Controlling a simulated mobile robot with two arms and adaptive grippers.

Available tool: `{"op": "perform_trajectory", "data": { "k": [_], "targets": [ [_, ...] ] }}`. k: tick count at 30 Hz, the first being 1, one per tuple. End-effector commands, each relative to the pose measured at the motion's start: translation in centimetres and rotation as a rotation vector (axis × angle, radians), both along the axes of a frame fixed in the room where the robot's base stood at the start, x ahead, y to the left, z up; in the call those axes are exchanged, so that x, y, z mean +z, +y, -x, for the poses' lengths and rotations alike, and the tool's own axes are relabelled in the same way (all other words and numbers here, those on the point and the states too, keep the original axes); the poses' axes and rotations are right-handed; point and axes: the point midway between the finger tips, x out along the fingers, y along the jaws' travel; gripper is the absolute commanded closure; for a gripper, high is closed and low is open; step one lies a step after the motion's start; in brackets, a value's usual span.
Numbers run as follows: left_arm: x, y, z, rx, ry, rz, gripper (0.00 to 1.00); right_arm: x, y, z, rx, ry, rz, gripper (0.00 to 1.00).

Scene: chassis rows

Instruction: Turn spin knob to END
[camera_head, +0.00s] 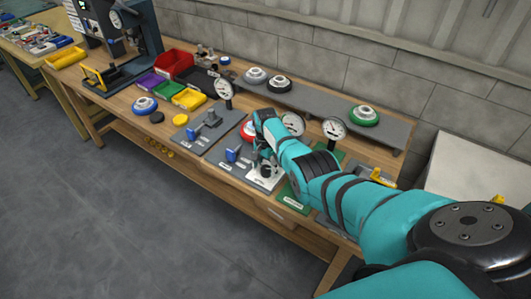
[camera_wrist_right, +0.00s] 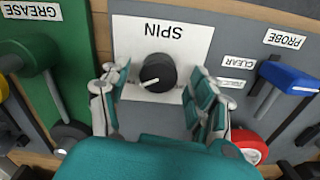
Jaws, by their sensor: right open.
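The spin knob (camera_wrist_right: 157,72) is a round black knob with a white pointer line, on a white plate (camera_wrist_right: 130,40) marked SPIN, upside down in the right wrist view. The pointer line points left and slightly down in that view. No END mark can be read. My right gripper (camera_wrist_right: 157,80) is open, with one finger on each side of the knob and gaps between. In the head view my right gripper (camera_head: 264,165) is over the white plate (camera_head: 262,184) and hides the knob. My left gripper is not in view.
A green GREASE panel (camera_wrist_right: 75,75) with a lever is left of the plate in the wrist view. A blue PROBE handle (camera_wrist_right: 290,78), CLEAR label (camera_wrist_right: 238,63) and red round part (camera_wrist_right: 252,146) are right. Dial gauges (camera_head: 334,128) stand behind on the bench.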

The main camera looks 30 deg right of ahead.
Motion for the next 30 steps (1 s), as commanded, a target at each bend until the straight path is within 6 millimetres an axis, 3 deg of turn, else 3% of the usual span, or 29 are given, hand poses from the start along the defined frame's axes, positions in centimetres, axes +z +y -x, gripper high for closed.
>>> {"op": "perform_trajectory", "data": {
  "k": [15,21,30],
  "targets": [
    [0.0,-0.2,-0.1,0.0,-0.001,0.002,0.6,9.4,0.0,0.0,0.0,-0.004,0.0,0.38],
    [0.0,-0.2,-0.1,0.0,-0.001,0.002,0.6,10.9,0.0,0.0,-0.001,-0.001,0.0,0.38],
    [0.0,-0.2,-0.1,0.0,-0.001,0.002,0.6,11.0,0.0,0.0,-0.001,-0.001,0.0,0.38]
  ]
}}
